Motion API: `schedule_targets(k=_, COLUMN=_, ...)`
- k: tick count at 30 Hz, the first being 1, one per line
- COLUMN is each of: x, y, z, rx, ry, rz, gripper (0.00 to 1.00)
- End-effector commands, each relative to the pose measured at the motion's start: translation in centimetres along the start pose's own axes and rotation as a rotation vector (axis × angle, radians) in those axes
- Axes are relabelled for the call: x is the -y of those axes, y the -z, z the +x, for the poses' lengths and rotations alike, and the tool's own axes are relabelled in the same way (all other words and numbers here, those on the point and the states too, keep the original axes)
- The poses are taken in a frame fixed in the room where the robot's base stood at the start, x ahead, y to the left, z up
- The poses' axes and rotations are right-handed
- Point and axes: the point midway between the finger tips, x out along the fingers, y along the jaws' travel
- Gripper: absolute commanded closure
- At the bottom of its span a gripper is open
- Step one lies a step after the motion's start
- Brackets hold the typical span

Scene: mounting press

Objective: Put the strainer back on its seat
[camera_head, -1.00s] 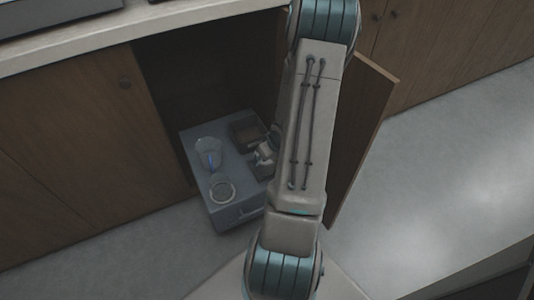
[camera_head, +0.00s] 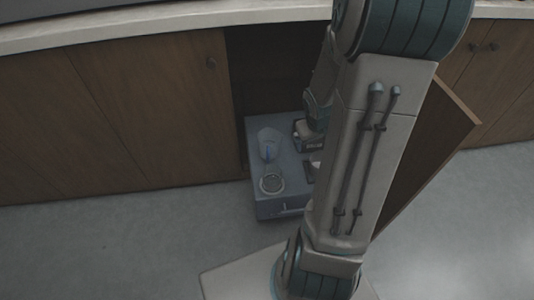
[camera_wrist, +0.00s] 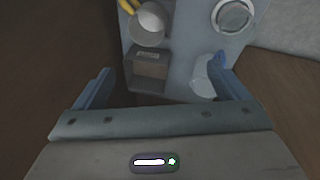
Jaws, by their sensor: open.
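I cannot tell for sure which part is the strainer or its seat. A grey-blue unit (camera_head: 262,207) stands in the open cupboard. On it is a pale ring with a darker centre (camera_head: 272,182), also in the wrist view (camera_wrist: 232,16). Beside it is a clear, pale piece (camera_head: 268,140), also in the wrist view (camera_wrist: 203,88). A whitish rounded piece (camera_wrist: 152,18) sits in a grey round holder, with something yellow (camera_wrist: 128,5) beside it. My gripper (camera_wrist: 162,67) is open and empty above the unit, fingers pointing at it; in the head view my arm partly hides the unit.
A brown box-like compartment (camera_wrist: 150,66) lies between my fingers in the picture. The open cupboard door (camera_head: 425,150) stands right of my arm. A closed cupboard front (camera_head: 120,110) is on the left. The floor (camera_head: 120,240) in front is clear.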

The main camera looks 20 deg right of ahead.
Motion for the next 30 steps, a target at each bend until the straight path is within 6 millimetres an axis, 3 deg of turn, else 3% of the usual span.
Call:
schedule_targets(k=1, x=1.4, y=0.4, z=-2.2, rx=0.003, ry=-0.011, rz=-0.010, gripper=0.06)
schedule_targets(k=9, x=9.4, y=-1.8, z=-11.8, rx=0.058, ry=0.053, rz=-0.013, gripper=0.06)
schedule_targets(k=15, x=14.1, y=-5.0, z=-16.6, rx=0.095, ry=0.159, rz=-0.037, gripper=0.06)
schedule_targets(k=21, x=15.9, y=-6.6, z=-18.4, rx=0.116, ry=0.211, rz=-0.054, gripper=0.06)
schedule_targets(k=30, x=16.0, y=-6.7, z=-18.4, rx=0.118, ry=0.213, rz=-0.054, gripper=0.06)
